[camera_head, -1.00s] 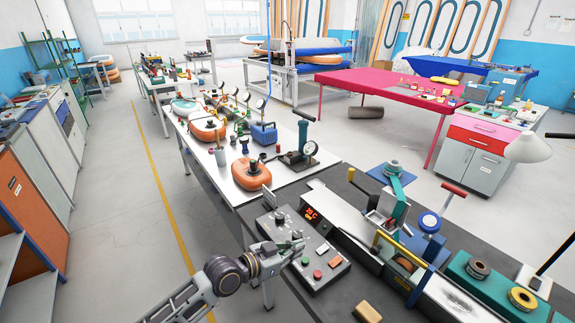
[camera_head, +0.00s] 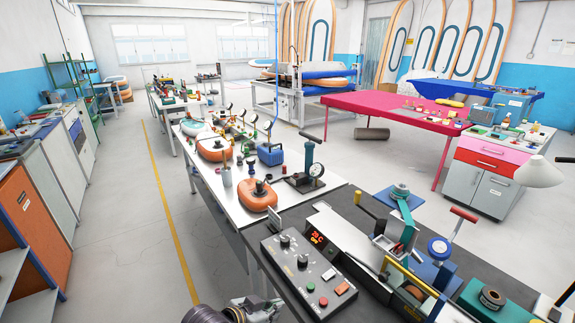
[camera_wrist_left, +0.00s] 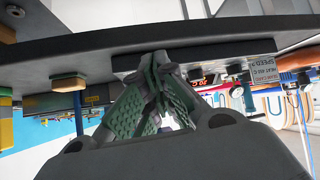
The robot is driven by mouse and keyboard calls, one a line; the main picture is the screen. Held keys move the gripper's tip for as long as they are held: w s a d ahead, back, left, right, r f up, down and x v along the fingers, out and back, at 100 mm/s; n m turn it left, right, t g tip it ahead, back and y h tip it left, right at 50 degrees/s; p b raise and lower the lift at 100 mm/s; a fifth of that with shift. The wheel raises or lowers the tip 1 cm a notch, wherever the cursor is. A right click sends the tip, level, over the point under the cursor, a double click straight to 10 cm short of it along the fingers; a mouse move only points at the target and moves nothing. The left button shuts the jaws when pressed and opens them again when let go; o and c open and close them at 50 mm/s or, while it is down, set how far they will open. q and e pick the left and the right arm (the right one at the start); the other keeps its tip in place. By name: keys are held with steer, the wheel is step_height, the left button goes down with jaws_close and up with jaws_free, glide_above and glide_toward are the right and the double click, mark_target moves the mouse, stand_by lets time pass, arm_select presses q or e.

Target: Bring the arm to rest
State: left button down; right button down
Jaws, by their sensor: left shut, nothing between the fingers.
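My left gripper (camera_head: 258,308) shows at the bottom edge of the head view, to the left of the dark bench's front corner. Most of its arm is below the frame. In the left wrist view its green-padded fingers (camera_wrist_left: 158,85) are together with nothing between them. The underside or edge of a dark bench top runs across the upper part of that view, which looks upside down. My right gripper is not in view.
A grey control box (camera_head: 308,275) with a red display and buttons stands on the dark bench (camera_head: 268,262), close to my left gripper. A white table (camera_head: 228,200) with orange inflatable parts lies behind. The floor at left (camera_head: 120,220) is clear.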

arm_select(q)
steer(key=s+a+f+n+g+y, duration=0.2)
steer(key=s+a+f+n+y, duration=0.1)
steer(key=s+a, duration=0.5)
steer(key=s+a+f+n+g+y, duration=0.25)
steer(key=s+a+y, duration=0.2)
steer(key=a, duration=0.65)
steer(key=s+f, duration=0.3)
steer(key=f, duration=3)
steer(key=s+a+f+g, duration=0.1)
steer(key=s+a+f, duration=0.1)
steer(key=s+f, duration=0.8)
steer(key=s+a+f, duration=0.3)
steer(key=s+f, duration=0.7)
steer(key=s, duration=0.2)
steer(key=shift+a+g, duration=0.25)
steer(key=shift+g, duration=0.1)
steer(key=shift+s, duration=0.1)
